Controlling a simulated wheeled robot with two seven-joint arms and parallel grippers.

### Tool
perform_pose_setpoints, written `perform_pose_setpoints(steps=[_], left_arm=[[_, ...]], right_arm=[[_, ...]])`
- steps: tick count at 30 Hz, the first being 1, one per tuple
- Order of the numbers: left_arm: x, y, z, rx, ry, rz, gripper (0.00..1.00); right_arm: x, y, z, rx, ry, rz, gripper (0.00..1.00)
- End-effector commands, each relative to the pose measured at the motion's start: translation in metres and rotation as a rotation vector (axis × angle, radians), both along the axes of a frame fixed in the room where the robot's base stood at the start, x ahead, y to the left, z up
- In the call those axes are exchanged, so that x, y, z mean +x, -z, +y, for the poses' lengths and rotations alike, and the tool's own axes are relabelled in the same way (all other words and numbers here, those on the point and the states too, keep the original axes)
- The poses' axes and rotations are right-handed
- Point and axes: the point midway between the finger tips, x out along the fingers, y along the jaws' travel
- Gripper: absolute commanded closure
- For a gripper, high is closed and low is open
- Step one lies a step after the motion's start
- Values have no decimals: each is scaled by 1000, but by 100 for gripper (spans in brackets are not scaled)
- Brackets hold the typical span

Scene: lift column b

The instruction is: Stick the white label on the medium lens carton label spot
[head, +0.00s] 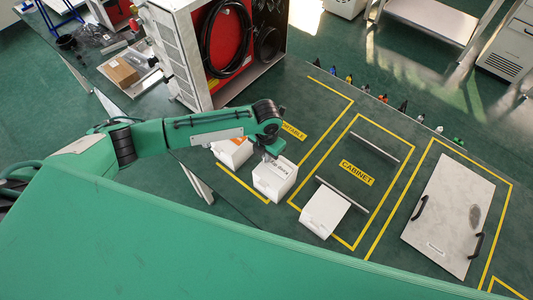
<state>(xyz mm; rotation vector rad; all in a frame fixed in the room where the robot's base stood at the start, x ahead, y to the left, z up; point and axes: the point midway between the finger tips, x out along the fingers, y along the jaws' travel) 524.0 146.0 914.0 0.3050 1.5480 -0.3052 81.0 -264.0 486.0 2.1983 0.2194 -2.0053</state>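Three white cartons stand on the dark green table. One carton (232,152) with an orange patch is partly behind my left arm. A second carton (274,180) with small dark print near its top is right at my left gripper (268,156). A third, plain-looking carton (325,211) stands to the right. The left gripper points down at the second carton's top; its fingertips are too small and dark to show whether they are open or touching it. I cannot make out a separate white label, or which carton is the medium lens one. My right gripper is not in view.
Yellow tape outlines mark areas, one with a CABINET sign (357,173). A pale panel (452,215) with two black handles lies at the right. A red-and-white cabinet (214,50) with coiled black hose stands behind my arm. Several small coloured items line the far edge.

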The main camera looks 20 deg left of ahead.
Motion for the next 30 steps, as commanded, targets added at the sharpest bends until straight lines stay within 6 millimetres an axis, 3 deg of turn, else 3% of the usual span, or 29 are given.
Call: perform_pose_setpoints(steps=[3,8,19,23,30], left_arm=[[-1,1,0,0,0,1,100],[0,1,0,0,0,1,72],[0,-5,0,-1,1,-1,72],[1,-22,0,-2,1,-4,72],[1,-77,0,-2,2,-5,72]], right_arm=[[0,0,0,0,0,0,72],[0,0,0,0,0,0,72],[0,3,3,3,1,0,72],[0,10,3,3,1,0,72],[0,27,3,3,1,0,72]])
